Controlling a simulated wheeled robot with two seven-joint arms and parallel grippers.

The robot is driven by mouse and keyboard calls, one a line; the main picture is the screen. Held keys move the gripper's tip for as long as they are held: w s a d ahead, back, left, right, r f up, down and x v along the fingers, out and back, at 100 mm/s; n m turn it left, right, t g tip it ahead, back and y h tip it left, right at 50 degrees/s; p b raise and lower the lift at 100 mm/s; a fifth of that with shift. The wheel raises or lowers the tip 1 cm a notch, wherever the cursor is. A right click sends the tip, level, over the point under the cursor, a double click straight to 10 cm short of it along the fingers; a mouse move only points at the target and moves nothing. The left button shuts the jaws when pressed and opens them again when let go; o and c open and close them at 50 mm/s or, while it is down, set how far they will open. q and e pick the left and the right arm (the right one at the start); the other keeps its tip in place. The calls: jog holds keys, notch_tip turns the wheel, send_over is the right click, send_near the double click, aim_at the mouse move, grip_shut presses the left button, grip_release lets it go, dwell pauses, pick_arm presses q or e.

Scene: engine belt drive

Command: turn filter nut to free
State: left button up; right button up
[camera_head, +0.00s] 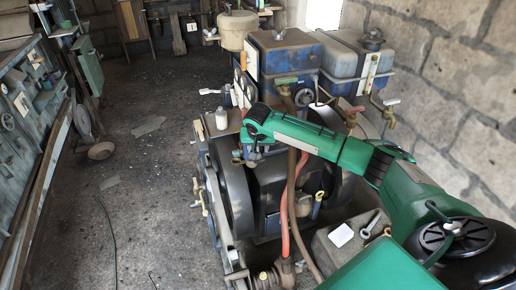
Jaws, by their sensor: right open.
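My right arm, green with a pale plate, reaches in from the lower right across the engine. My right gripper (249,160) is at its far end, pointing down beside the blue engine block (283,52). It is open. A small brass-coloured fitting shows just left of the fingertips, but I cannot tell whether it is the filter nut or whether the gripper touches it. The filter nut is not clearly identifiable; the wrist may hide it. My left gripper is not in view.
A dark flywheel (234,192) and hoses (291,195) lie below the arm. A white bottle (221,119) stands left of the gripper. A blue-and-white tank (352,62) is behind. A wrench (370,224) and white card (341,235) lie at front right. The floor at left is mostly clear.

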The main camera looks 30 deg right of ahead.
aim_at(259, 151)
jog(key=shift+x, duration=1.5)
grip_shut()
jog(key=shift+r+n+y+p, duration=0.15)
jog(key=shift+n+y+p, duration=0.25)
jog(key=shift+n+p, duration=0.75)
jog(key=shift+d+n+t+y+p, duration=0.1)
jog(key=shift+n+t+y+p, duration=0.3)
jog(key=shift+n, duration=0.45)
grip_release()
